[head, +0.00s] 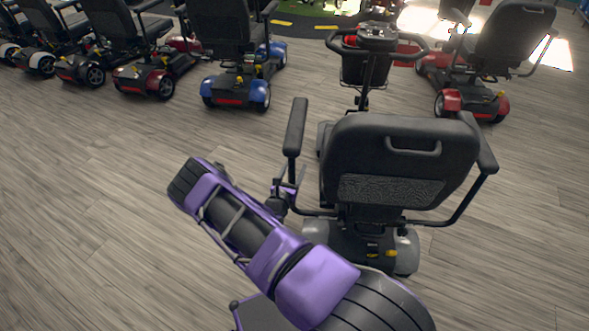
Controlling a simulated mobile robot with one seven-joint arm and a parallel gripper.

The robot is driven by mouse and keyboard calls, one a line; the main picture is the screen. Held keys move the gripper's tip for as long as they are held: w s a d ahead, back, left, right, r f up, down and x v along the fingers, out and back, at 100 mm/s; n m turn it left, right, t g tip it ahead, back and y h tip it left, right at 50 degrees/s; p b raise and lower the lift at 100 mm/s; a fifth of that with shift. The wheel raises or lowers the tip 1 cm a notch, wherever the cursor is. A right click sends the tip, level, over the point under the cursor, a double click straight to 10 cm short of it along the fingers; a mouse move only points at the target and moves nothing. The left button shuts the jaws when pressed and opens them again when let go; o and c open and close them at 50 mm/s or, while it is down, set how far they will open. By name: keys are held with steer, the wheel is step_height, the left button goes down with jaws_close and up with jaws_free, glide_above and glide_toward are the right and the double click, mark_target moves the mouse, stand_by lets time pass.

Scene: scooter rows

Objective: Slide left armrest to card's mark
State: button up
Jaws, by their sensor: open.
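The grey scooter's seat (400,160) faces away from me, right of centre. Its left armrest (296,125) is a dark upright pad at the left side of the seat, on a tube that bends in under the backrest. My gripper (284,187) is small and partly hidden beyond my purple arm. It is open, close to the lower end of the armrest's post; I cannot tell whether it touches it. The right armrest (483,150) sticks out on the other side. No card or mark can be made out in this view.
The scooter's tiller and handlebar (378,40) rise in front of the seat. A blue scooter (235,88) and several others stand in a row at the back left. A red scooter (472,102) stands at the back right. The wood floor (80,220) at the left is clear.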

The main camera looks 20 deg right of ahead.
steer(key=shift+w+d, duration=0.15)
steer(key=shift+c, duration=0.2)
jaws_close()
stand_by(1.2)
